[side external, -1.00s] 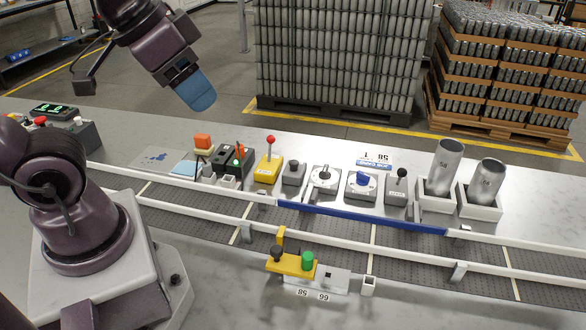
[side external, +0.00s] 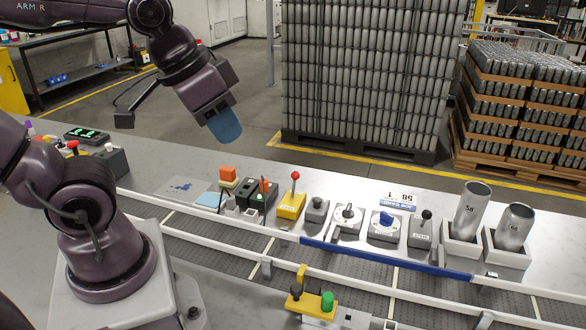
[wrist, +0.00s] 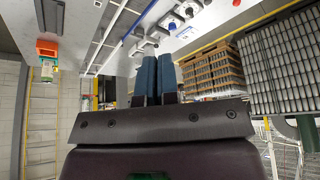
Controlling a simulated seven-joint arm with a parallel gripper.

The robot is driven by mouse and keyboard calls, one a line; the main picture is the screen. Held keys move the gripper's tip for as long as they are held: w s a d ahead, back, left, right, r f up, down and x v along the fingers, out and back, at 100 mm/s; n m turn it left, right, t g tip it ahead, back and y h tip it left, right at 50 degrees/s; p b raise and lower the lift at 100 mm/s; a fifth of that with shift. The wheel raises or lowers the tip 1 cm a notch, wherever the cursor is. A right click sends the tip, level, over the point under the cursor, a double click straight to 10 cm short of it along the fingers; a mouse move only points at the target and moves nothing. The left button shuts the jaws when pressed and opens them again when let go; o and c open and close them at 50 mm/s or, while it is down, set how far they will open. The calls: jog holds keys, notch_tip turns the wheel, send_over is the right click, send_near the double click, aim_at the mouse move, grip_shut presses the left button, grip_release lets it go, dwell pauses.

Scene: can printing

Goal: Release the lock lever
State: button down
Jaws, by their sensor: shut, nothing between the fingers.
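My gripper (side external: 225,124) is raised above the far side of the bench, empty, with its blue fingers together; the fingers also show side by side in the wrist view (wrist: 156,75). Two levers stand in the row of devices: a red-balled lever (side external: 294,186) on a yellow base (side external: 291,207), and a black-knobbed lever (side external: 425,222) on a grey box (side external: 421,236). I cannot tell from a label which one is the lock lever. Both stand roughly upright, well to the right of and below my gripper, untouched.
Between the levers are a grey button box (side external: 315,212), a dial (side external: 347,219) and a blue knob (side external: 385,226). Two cans (side external: 472,208) stand in grey holders at right. A white rail (side external: 215,224) and conveyor run in front. A yellow fixture (side external: 309,303) with a green button is nearer.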

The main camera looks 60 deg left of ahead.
jog(key=w+a+f+n+g, duration=0.2)
jog(key=w+a+f, duration=0.1)
jog(key=w+a, duration=0.5)
jog(key=w+a+f+n+g, duration=0.1)
jog(key=w+a+f+g, duration=0.2)
jog(key=w+a, duration=0.45)
jog(key=w+a+f+m+h, duration=0.1)
jog(key=w+a+f+h, duration=0.1)
jog(key=a+f, duration=0.3)
jog(key=w+a+f+m+h, duration=0.1)
jog(key=w+a+f+h, duration=0.2)
jog(key=a, duration=1)
notch_tip(320, 180, down, 3)
jog(key=shift+w+a+f, duration=0.2)
jog(key=shift+w, duration=0.75)
